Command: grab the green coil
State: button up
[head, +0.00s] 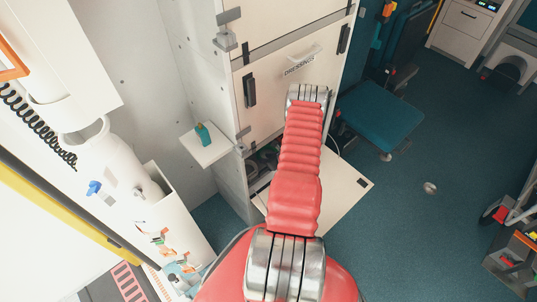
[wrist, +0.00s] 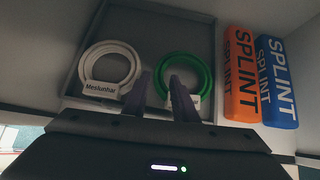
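The green coil (wrist: 207,75) is a ring with a white label, lying in a grey tray (wrist: 140,25) in the wrist view. My gripper (wrist: 159,76) is open, with two dark purple fingers pointing at the coil. The fingertips are apart, one on each side of the coil's left rim as seen here. The right finger covers part of the ring and its label. I cannot tell whether the fingers touch it. In the head view the gripper and the coil are hidden behind my red arm and the cabinet.
A white coil (wrist: 99,52) lies left of the green one. An orange splint pack (wrist: 240,75) and a blue one (wrist: 277,80) lie to the right. In the head view a dressings cabinet (head: 290,95) stands above a lowered flap (head: 335,190). The blue floor (head: 400,240) at right is largely clear.

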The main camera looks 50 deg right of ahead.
jog(key=shift+x, duration=1.85)
jog(key=shift+a, duration=0.1)
grip_shut()
